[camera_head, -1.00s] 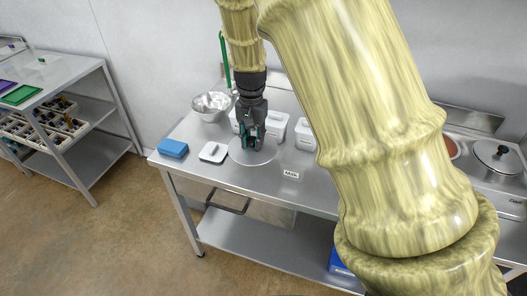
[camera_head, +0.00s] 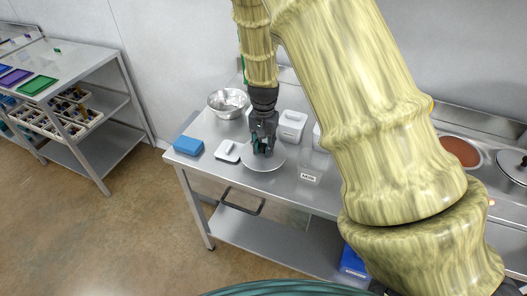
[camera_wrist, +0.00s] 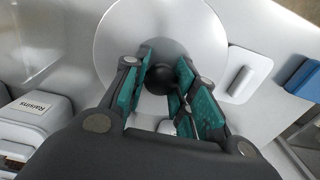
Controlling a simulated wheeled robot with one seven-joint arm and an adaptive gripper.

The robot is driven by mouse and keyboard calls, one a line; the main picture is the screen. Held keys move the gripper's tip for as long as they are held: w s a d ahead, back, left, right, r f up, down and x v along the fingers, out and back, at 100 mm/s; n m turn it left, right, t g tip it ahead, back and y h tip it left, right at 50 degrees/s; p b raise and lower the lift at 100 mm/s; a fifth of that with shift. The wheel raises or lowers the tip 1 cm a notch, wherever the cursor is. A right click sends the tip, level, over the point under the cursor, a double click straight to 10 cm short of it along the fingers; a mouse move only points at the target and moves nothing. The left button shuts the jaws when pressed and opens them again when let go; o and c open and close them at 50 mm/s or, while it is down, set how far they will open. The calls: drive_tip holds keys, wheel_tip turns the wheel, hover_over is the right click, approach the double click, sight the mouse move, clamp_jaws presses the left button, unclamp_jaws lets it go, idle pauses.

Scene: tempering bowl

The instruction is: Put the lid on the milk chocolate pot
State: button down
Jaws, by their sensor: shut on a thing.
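A round silver lid (camera_head: 262,163) with a black knob (camera_wrist: 158,80) is at the steel bench, near its front left part. My gripper (camera_head: 263,148) is over its middle, and in the wrist view (camera_wrist: 165,78) its fingers are closed around the knob. I cannot tell whether the lid rests on the bench or hangs just above it. An open pot (camera_head: 460,152) with brown contents is set at the right, beyond my arm. Its name label is not visible. A second pot with a lid (camera_head: 514,164) stands to its right.
A metal bowl (camera_head: 228,103) and white tubs (camera_head: 292,122) stand behind. A small label (camera_head: 308,177) is at the front right. My arm hides much of the bench's right side.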

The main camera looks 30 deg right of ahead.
sight(263, 153)
drive_tip(key=shift+s+f, duration=0.25)
drive_tip(key=shift+f, duration=0.1)
drive_tip(key=f, duration=0.1)
drive_tip(key=f+p, duration=0.1)
drive_tip(key=shift+w+f, duration=0.35)
drive_tip(key=shift+s+r, duration=0.1)
drive_tip(key=shift+s, duration=0.15)
drive_tip(key=c, duration=1.5)
unclamp_jaws()
drive_tip(key=shift+w+f, duration=0.1)
drive_tip(key=shift+f, duration=0.1)
drive_tip(key=o, duration=0.4)
drive_tip(key=shift+c, duration=0.2)
drive_tip(key=shift+r, duration=0.1)
